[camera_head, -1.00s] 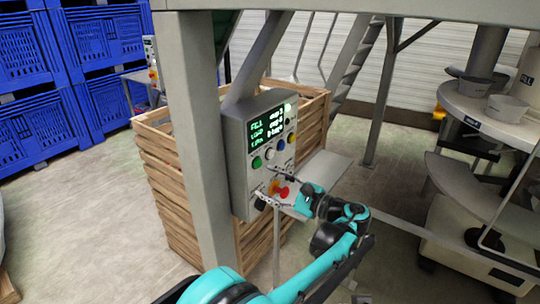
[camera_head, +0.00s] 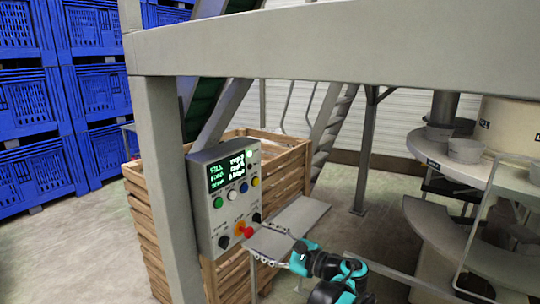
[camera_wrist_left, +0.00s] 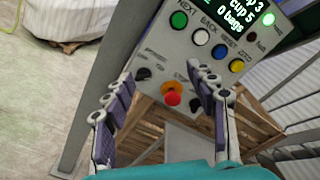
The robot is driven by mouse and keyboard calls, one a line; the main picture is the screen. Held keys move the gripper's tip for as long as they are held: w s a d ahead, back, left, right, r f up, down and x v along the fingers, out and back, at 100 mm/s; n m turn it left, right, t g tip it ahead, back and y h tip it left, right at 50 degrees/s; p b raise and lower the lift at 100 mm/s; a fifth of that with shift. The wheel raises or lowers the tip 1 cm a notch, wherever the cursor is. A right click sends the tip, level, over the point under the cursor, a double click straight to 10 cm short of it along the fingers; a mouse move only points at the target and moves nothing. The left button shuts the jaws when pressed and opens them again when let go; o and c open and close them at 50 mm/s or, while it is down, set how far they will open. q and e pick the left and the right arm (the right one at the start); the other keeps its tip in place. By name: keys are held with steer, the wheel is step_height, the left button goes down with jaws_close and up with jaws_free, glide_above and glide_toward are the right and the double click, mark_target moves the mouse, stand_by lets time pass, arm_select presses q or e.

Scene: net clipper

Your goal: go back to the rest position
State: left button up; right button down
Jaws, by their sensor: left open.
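My left gripper (camera_head: 276,248) is in front of the lower part of the grey control panel (camera_head: 206,228), to the right of its red button (camera_head: 244,231). In the left wrist view the two fingers (camera_wrist_left: 160,76) stand wide apart with nothing between them. The panel and the red button (camera_wrist_left: 172,98) show beyond them, apart from the fingers. My teal and black left arm comes in from the bottom of the head view. My right gripper is not in view.
A grey post (camera_head: 168,200) stands left of the panel, under a wide beam (camera_head: 350,45). A wooden crate (camera_head: 290,160) is behind the panel. A small metal shelf (camera_head: 300,215) is near the gripper. Blue bins (camera_head: 95,90) stand far left; round machinery (camera_head: 440,225) is right.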

arm_select(q)
steer(key=s+a+f+n+g+h, duration=0.25)
steer(key=s+a, duration=0.25)
steer(key=a, duration=0.4)
steer(key=s+a+f+n+g+h, duration=0.1)
steer(key=s+a+f+n+h, duration=0.3)
steer(key=a, duration=0.4)
steer(key=s+f+n+h, duration=0.3)
steer(key=s+f+n, duration=0.1)
steer(key=s, duration=0.5)
steer(key=s+f+n+h, duration=0.4)
steer(key=s+f+n, duration=0.1)
steer(key=s, duration=0.4)
steer(key=shift+s+f, duration=0.25)
steer(key=shift+s, duration=0.05)
